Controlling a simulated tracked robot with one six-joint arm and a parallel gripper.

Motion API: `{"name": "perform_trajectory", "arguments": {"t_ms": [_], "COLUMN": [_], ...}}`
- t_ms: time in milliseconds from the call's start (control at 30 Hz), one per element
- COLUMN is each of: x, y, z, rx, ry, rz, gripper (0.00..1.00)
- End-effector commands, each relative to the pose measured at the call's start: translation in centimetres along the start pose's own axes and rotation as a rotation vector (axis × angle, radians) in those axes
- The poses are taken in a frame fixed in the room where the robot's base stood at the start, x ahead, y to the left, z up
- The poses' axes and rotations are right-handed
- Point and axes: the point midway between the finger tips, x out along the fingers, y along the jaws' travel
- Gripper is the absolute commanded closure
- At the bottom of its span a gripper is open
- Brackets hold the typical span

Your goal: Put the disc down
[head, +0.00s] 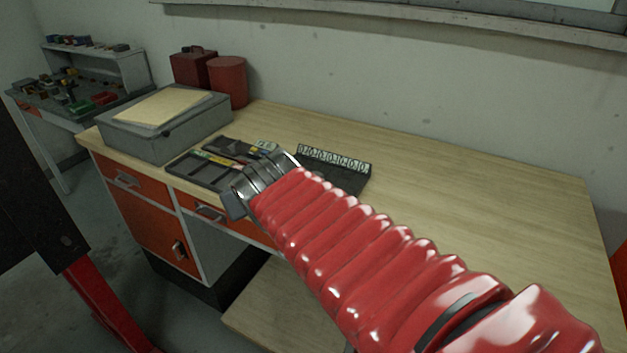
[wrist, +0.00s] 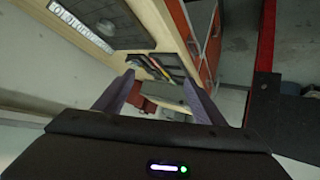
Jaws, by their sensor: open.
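The bench's tool tray (wrist: 163,67) shows beyond the fingertips.
In the head view, the tool tray (head: 198,172) and a dark case with white rings (head: 338,162) lie on the bench. A grey box (head: 170,134), red canister (head: 228,82) and red can (head: 192,68) stand at the left. The bench's right side is clear.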

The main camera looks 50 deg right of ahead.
Motion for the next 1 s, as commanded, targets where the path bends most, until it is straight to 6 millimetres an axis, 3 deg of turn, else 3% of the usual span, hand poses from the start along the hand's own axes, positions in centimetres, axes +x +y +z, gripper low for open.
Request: {"name": "perform_trajectory", "arguments": {"t_ms": [33, 200, 433, 667, 1000], "x": [1.0, 3.4, 5.7, 8.1, 9.9], "y": [1.9, 6.8, 12.2, 16.3, 19.8], "z": [-1.0, -4.3, -6.9, -3.5, 4.3], "rx": [0.003, -0.014, -0.057, -0.048, 0.035], "ry": [0.034, 0.168, 0.318, 0.332, 0.314], "rz": [0.035, 0.107, 0.124, 0.087, -0.069], "gripper": [0.36, 0.36, 0.36, 0.36, 0.36]}}
